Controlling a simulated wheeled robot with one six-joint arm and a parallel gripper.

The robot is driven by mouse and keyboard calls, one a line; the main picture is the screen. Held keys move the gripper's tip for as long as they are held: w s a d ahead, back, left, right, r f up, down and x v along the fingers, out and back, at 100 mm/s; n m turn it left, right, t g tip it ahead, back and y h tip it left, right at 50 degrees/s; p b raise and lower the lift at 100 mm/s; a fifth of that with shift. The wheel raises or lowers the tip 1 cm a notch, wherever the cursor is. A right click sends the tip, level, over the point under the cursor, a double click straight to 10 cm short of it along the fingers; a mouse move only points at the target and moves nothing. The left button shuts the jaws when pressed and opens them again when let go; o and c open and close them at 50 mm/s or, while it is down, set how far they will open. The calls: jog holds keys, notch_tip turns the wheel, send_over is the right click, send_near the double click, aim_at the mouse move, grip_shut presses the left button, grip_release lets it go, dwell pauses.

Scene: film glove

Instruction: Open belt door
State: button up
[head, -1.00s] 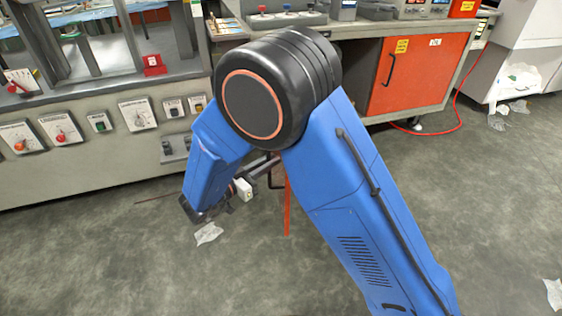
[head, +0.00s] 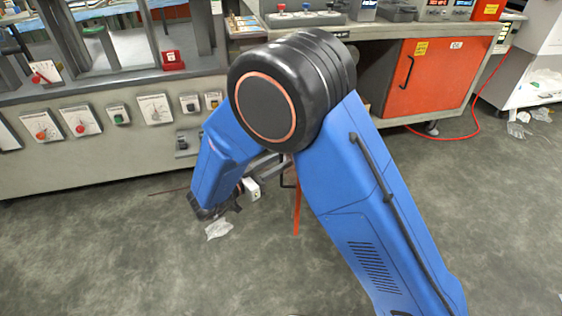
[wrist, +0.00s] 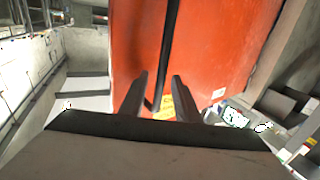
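An orange door (wrist: 215,45) with a long black handle (wrist: 168,45) fills the middle of the wrist view. A yellow label (wrist: 163,106) is on it. My gripper (wrist: 160,76) is open; its two dark fingers are apart, with the handle line passing between them. I cannot tell whether either finger touches the handle. In the head view a narrow orange strip (head: 297,208) shows beside my arm, like a door standing out from the bench, seen nearly edge-on; my arm hides most of it. My gripper is low there, its fingertips largely hidden.
A second orange door (head: 432,77) with a black handle is shut in the bench at right. A grey console with knobs (head: 155,109) stands at left. A red cable (head: 471,128) and scraps of plastic (head: 218,229) lie on the floor. The front floor is mostly clear.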

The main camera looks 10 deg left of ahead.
jog(key=v, duration=1.6)
jog(key=shift+s, duration=0.2)
jog(key=shift+w, duration=0.1)
